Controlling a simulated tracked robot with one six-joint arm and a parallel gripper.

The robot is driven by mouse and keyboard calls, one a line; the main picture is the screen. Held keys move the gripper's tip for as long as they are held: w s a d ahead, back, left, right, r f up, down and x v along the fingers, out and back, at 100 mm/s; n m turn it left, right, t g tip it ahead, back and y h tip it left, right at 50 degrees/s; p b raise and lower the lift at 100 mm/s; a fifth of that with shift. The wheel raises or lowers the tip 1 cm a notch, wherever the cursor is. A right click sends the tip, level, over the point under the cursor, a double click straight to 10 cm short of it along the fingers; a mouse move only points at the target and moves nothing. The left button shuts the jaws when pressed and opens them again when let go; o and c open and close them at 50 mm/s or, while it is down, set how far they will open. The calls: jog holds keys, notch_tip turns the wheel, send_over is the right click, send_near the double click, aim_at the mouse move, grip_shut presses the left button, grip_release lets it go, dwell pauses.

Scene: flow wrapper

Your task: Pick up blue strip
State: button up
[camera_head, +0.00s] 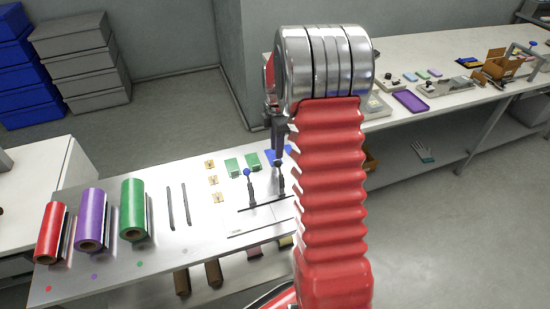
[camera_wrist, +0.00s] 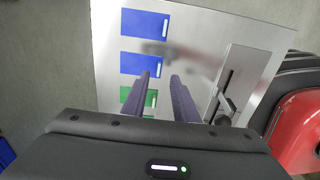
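Two flat blue strips lie on the metal table top in the wrist view, a far one (camera_wrist: 142,25) and a nearer one (camera_wrist: 138,64), each with a small white mark at its right end. In the head view a blue piece (camera_head: 271,156) shows beside the arm, partly hidden. My gripper (camera_wrist: 160,76) is open, with its two dark fingers apart and no object visible between them. Its fingertips appear near the right end of the nearer blue strip; I cannot tell their height above the table.
Green pieces (camera_head: 233,166) lie beside the blue in the head view. A clamp lever with a blue knob (camera_head: 247,172) stands in front. A slotted metal block (camera_wrist: 235,80) lies right of my fingers.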

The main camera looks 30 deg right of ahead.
aim_at(273, 155)
jog(key=shift+w+d+f, duration=0.1)
jog(key=shift+f, duration=2.5)
grip_shut()
